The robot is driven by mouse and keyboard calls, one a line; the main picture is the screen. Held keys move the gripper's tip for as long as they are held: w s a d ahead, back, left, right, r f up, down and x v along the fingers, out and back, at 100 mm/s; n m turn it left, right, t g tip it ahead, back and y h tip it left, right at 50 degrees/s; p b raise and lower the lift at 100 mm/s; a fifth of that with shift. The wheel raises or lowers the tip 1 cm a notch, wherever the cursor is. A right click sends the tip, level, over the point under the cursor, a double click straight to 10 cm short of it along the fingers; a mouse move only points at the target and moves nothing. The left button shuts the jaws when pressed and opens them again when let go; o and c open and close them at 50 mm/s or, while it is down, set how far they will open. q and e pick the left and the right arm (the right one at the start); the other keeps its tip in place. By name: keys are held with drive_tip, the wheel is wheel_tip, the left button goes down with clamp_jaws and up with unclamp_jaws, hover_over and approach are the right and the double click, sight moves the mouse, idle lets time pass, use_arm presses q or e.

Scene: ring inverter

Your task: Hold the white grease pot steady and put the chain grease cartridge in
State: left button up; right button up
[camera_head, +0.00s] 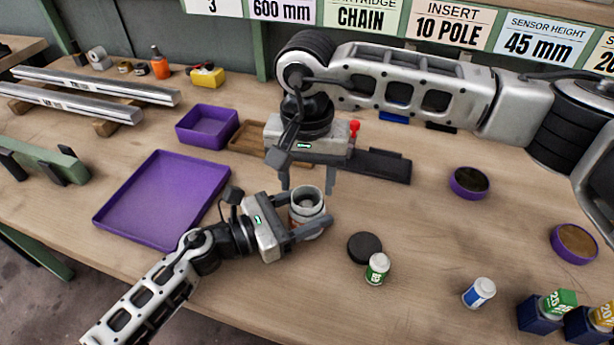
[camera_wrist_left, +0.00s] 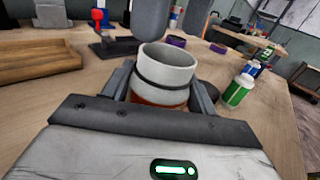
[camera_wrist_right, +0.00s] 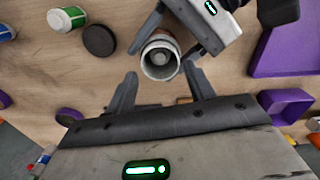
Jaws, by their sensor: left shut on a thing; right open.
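The white grease pot (camera_head: 306,203) stands upright on the bench, with a dark band and a brownish lower part in the left wrist view (camera_wrist_left: 165,72). My left gripper (camera_head: 308,216) is shut around its side. My right gripper (camera_head: 307,184) is open and empty just above the pot's mouth, fingers pointing down. In the right wrist view a pale round shape (camera_wrist_right: 160,57) shows inside the pot; I cannot tell if it is a cartridge or the floor. A green-labelled cartridge (camera_head: 377,269) and a blue-labelled one (camera_head: 479,293) stand to the right; their print is unreadable.
A black round lid (camera_head: 364,248) lies right of the pot. A purple tray (camera_head: 120,195) and purple bin (camera_head: 207,126) are left. A wooden tray (camera_head: 246,140) and a dark stand (camera_head: 382,166) are behind. Purple-rimmed dishes (camera_head: 469,182) and blue boxes (camera_head: 538,315) are right.

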sight(307, 204)
wheel_tip(307, 204, up, 12)
drive_tip(key=shift+f, duration=0.15)
idle(0.5)
use_arm(q)
drive_tip(key=o, duration=1.1)
